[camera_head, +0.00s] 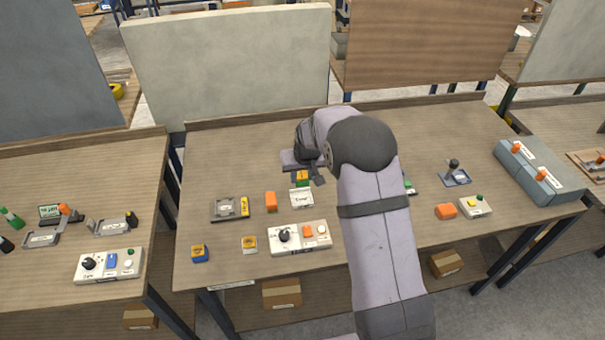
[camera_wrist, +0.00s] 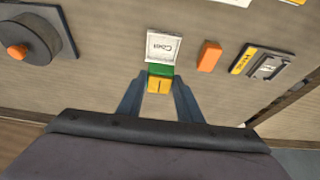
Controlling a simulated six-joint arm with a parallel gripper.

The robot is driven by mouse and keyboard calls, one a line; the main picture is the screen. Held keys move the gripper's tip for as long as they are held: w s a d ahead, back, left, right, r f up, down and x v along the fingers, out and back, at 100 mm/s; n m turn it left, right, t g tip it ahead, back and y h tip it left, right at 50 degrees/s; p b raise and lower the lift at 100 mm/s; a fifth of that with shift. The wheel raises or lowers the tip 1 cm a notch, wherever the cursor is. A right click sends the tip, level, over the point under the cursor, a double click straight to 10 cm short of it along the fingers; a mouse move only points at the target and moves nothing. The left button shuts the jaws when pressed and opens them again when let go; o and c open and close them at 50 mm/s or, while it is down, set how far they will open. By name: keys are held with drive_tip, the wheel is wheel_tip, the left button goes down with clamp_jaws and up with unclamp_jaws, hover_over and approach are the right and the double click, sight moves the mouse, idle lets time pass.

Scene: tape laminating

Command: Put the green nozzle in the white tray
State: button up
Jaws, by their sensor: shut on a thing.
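A small green and yellow block, which I take for the green nozzle (camera_wrist: 160,78), sits between the fingers of my gripper (camera_wrist: 159,86) in the wrist view. My gripper is shut on it. In the head view the block (camera_head: 302,179) shows below my wrist. The white tray (camera_wrist: 162,45), a small square with dark lettering, lies just beyond the block in the wrist view. It also shows in the head view (camera_head: 301,199). The block's green end appears close to the tray's near edge; I cannot tell whether they touch or how high the block is.
An orange block (camera_head: 270,202) and a grey device with a yellow strip (camera_head: 230,208) lie left of the tray. A white control box (camera_head: 300,237) stands in front. A grey round-topped device (camera_wrist: 32,42) shows in the wrist view. Table behind the tray is mostly clear.

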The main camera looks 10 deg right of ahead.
drive_tip(key=shift+f+b, duration=2.15)
drive_tip(key=shift+f, duration=1.2)
drive_tip(key=shift+f+b, duration=0.55)
drive_tip(key=shift+f, duration=0.2)
drive_tip(key=o, duration=1.2)
drive_tip(key=b+v, duration=0.2)
drive_tip(key=v, duration=0.5)
drive_tip(key=shift+r, duration=0.15)
drive_tip(key=shift+s, duration=0.1)
